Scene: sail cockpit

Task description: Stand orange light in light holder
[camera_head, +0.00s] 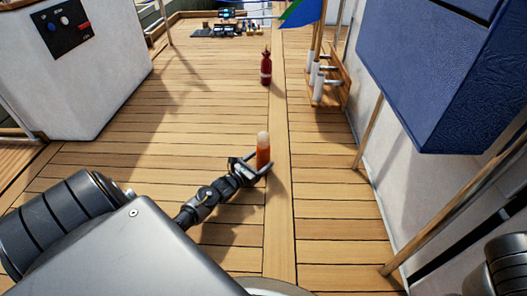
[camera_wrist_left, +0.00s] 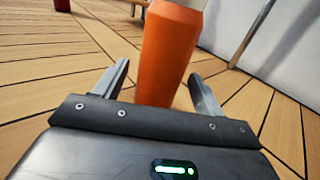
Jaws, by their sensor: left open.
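The orange light (camera_head: 263,152) stands upright on the plank deck in the head view, with a pale top and an orange body. My left gripper (camera_head: 261,163) is open, with its fingers on either side of the light. In the left wrist view the light's orange body (camera_wrist_left: 168,55) rises between the two open fingers (camera_wrist_left: 160,88), with a gap showing beside each finger. The light's top is cut off there. I cannot pick out the light holder for sure. My right gripper is out of view.
A wooden rack (camera_head: 328,100) with white tubes and poles stands at the right. A red bottle-like object (camera_head: 266,68) stands farther back. A blue box (camera_head: 440,75) overhangs the right side, and a white console (camera_head: 90,75) stands left. Open deck surrounds the light.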

